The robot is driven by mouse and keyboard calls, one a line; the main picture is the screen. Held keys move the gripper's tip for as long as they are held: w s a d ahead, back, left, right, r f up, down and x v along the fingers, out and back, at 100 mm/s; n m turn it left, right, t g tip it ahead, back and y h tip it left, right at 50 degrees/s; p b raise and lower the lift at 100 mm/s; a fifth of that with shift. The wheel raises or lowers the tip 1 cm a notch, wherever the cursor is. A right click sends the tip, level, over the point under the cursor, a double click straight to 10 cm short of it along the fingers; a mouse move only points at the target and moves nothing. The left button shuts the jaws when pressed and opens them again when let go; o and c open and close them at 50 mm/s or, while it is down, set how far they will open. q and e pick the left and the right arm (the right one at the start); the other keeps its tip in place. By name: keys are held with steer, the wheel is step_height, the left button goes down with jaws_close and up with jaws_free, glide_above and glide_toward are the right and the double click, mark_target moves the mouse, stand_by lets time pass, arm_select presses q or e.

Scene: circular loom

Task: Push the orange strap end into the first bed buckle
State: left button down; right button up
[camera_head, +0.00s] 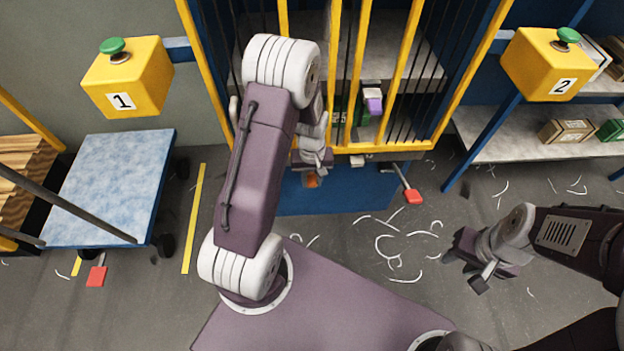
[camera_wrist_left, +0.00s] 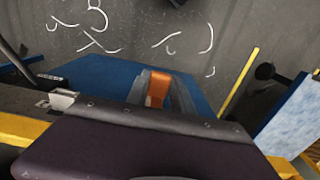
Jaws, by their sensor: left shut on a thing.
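My left gripper (camera_head: 314,172) is beside the yellow front rail of the caged machine, above the blue panel. In the left wrist view, the left gripper's grey fingers (camera_wrist_left: 160,92) are shut on the orange strap end (camera_wrist_left: 157,89). A little of the orange strap end (camera_head: 312,180) also shows below the gripper in the head view. A small pale metal piece (camera_head: 357,160) sits on the rail to the right of the gripper; I cannot tell whether it is the bed buckle. My right gripper (camera_head: 470,266) hangs over the floor, apart from everything; its jaw opening is unclear.
Yellow bars (camera_head: 397,75) rise behind the rail. A red-ended lever (camera_head: 411,195) sticks out right of the blue panel (camera_head: 335,200). A blue-topped cart (camera_head: 112,185) stands left, and a shelf (camera_head: 540,135) stands right. White scraps lie on the floor.

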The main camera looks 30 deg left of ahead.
mark_target(312, 176)
arm_select(q)
steer(key=shift+w+a, duration=0.55)
steer(key=shift+w, duration=0.3)
steer(key=c, duration=1)
jaws_free()
steer(key=shift+w, duration=0.1)
steer(key=shift+r+p, duration=0.15)
steer(key=shift+p, duration=0.15)
step_height(312, 176, up, 8)
steer(key=p, duration=0.3)
steer(key=shift+r, duration=0.4)
